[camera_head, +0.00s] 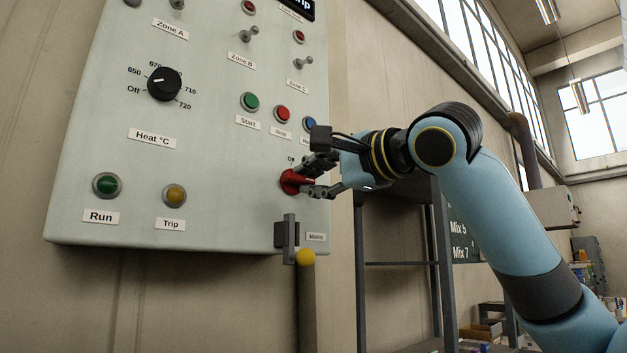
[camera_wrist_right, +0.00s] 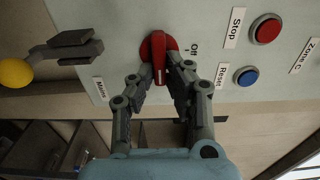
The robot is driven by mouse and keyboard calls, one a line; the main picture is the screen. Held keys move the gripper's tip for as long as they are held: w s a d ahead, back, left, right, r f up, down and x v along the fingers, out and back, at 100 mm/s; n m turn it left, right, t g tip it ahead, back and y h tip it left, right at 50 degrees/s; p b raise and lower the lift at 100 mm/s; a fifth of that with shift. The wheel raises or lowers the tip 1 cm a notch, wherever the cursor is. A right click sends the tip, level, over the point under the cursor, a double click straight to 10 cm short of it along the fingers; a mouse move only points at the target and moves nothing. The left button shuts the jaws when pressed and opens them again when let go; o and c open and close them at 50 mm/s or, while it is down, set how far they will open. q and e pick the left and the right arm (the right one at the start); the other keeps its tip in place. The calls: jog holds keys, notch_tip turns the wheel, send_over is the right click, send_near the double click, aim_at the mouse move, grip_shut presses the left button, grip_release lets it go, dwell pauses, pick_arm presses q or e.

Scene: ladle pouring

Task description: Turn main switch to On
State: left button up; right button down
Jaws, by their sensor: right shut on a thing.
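The main switch is a red rotary handle (camera_head: 290,182) low on the right side of the pale control panel (camera_head: 215,165). An "Off" label shows just above it. My right gripper (camera_head: 312,176) comes in from the right, and its fingers are shut on the red handle. In the right wrist view, the handle (camera_wrist_right: 158,62) lies between the fingertips of the gripper (camera_wrist_right: 160,82), with the "Off" label beside it. The fingers hide part of the switch face. My left gripper is not in view.
Below the switch, a grey lever with a yellow ball (camera_head: 305,257) sticks out by the "Mains" label (camera_head: 315,237). Start, stop and reset buttons (camera_head: 282,112) sit above the switch. A black heat dial (camera_head: 164,84) is further left. A dark rack stands behind my right arm.

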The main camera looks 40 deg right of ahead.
dwell(0.4)
jog(key=c, duration=1.3)
grip_release()
jog(key=shift+d, duration=0.1)
jog(key=shift+c, duration=0.2)
notch_tip(320, 180, up, 10)
